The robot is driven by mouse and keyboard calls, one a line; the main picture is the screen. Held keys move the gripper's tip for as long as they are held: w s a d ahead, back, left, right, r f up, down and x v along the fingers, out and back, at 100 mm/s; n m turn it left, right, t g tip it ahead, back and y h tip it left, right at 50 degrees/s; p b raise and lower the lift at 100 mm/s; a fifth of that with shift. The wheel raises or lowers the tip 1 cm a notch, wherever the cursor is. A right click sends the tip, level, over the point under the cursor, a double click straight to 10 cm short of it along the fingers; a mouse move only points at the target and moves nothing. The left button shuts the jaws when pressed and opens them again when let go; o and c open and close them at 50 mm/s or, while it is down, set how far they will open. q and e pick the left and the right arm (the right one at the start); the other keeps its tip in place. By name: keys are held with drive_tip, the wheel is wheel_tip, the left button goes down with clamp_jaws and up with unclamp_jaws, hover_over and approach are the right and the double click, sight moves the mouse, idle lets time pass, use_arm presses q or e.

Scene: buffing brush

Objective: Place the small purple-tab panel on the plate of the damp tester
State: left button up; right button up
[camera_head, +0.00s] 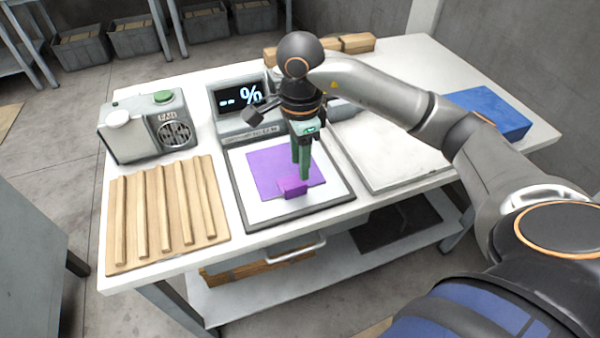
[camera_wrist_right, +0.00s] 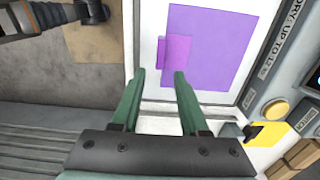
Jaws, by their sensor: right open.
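The small purple panel (camera_head: 264,166) lies flat on the white plate (camera_head: 318,195) of the damp tester (camera_head: 232,122), with plate showing around it. Its raised, darker purple tab (camera_head: 292,187) is at the front edge. The tester's screen reads "-- %". My right gripper (camera_head: 300,170) points down over the panel, close to the tab. In the wrist view, the green fingers of this gripper (camera_wrist_right: 159,73) are apart with nothing between them, and the tab (camera_wrist_right: 172,52) is just beyond their tips, with the panel (camera_wrist_right: 215,45) behind it. My left gripper is not in view.
A slatted wooden rack (camera_head: 165,215) is left of the tester, with a grey device (camera_head: 148,128) with a green knob behind it. A white board (camera_head: 385,155) and a blue box (camera_head: 490,112) are to the right. Wooden blocks (camera_head: 357,43) lie at the back.

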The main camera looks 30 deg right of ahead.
wheel_tip(320, 180, up, 6)
drive_tip(key=shift+r+p, duration=0.2)
drive_tip(key=shift+p, duration=0.25)
idle(1.0)
